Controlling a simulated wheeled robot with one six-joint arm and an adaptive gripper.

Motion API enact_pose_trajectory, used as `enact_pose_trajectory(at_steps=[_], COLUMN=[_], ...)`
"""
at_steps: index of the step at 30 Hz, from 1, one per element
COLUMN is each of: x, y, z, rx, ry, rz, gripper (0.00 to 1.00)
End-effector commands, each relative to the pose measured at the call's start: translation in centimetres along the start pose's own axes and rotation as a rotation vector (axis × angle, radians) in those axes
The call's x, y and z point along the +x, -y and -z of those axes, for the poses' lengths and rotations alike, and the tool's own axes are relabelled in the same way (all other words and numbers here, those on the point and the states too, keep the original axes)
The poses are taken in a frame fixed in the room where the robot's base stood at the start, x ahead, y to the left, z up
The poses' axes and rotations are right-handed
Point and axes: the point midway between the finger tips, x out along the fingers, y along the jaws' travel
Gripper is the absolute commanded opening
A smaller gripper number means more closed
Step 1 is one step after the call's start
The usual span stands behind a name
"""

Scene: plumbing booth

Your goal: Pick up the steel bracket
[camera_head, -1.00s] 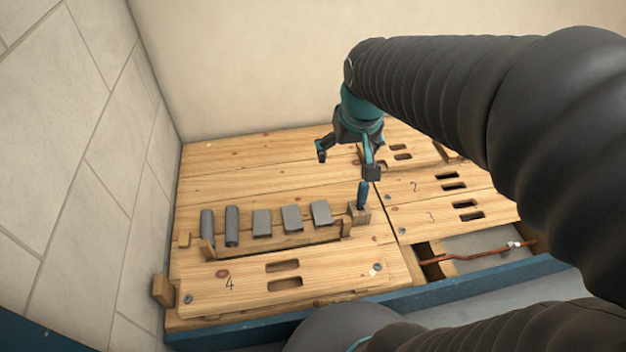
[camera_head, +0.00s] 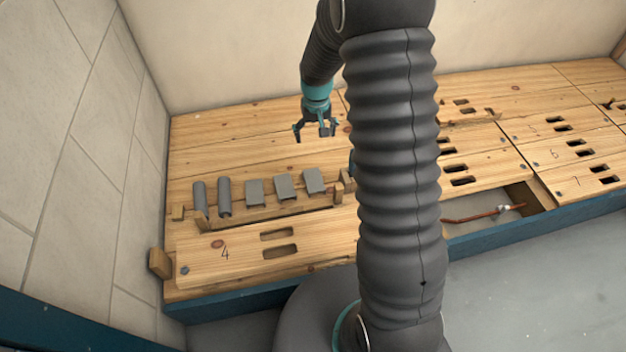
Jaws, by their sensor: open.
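Three flat grey metal pieces stand side by side in a wooden rack: a left one (camera_head: 255,192), a middle one (camera_head: 285,187) and a right one (camera_head: 314,181). They look like the steel brackets, but their exact shape is too small to tell. Two dark grey round pieces, one at the far left (camera_head: 200,197) and one beside it (camera_head: 224,196), share the rack. My gripper (camera_head: 314,136) is open and empty, pointing down over the boards behind the rack. It is apart from all the pieces.
The wooden rack (camera_head: 270,208) lies behind the slotted board marked 4 (camera_head: 221,272). An opening at the right shows a copper pipe (camera_head: 472,217). My arm hides the middle of the boards. A tiled wall (camera_head: 90,170) closes the left side.

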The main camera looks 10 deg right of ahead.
Motion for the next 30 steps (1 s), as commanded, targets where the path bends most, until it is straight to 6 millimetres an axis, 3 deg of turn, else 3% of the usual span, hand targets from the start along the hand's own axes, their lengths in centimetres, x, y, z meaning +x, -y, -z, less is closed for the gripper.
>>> enact_pose_trajectory(at_steps=[1, 6, 14, 24, 30], x=[1.8, 5.6, 8.3, 14.1, 15.8], y=[0.0, -0.1, -0.1, 0.0, 0.0], z=[0.3, 0.9, 1.1, 0.7, 0.7], rx=[0.000, 0.000, 0.000, 0.000, 0.000], ry=[0.017, 0.046, 0.061, 0.061, 0.059], rz=[0.000, 0.000, 0.001, 0.001, 0.001], gripper=[0.90, 0.90, 0.90, 0.90, 0.90])
